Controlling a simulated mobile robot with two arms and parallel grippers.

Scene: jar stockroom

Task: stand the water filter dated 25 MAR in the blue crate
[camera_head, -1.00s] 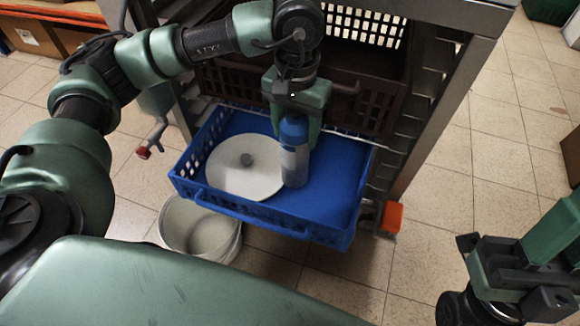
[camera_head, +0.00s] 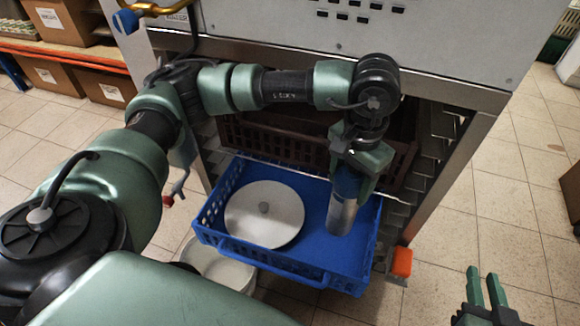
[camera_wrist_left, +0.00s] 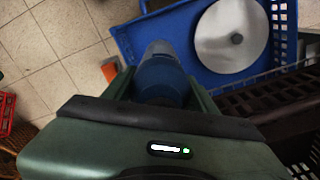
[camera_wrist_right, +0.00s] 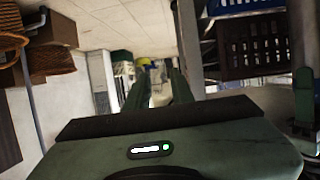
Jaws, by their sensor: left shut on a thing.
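The water filter (camera_head: 342,212) is a grey-white cylinder with a blue cap, held roughly upright. No date can be read on it. My left gripper (camera_head: 352,172) is shut on its blue cap (camera_wrist_left: 162,80), seen from above in the left wrist view. The blue crate (camera_head: 262,262) is pulled out like a drawer; it also shows in the left wrist view (camera_wrist_left: 180,30). The filter is over the crate's right part; I cannot tell whether its base touches the floor of the crate. My right gripper (camera_head: 482,290) is open and empty, low at the right.
A round white lid (camera_head: 264,214) with a grey knob lies in the crate's left part. A brown crate (camera_head: 270,140) sits behind and above it in the rack. A white bucket (camera_head: 222,268) stands below. An orange block (camera_head: 402,262) is at the rack's right post.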

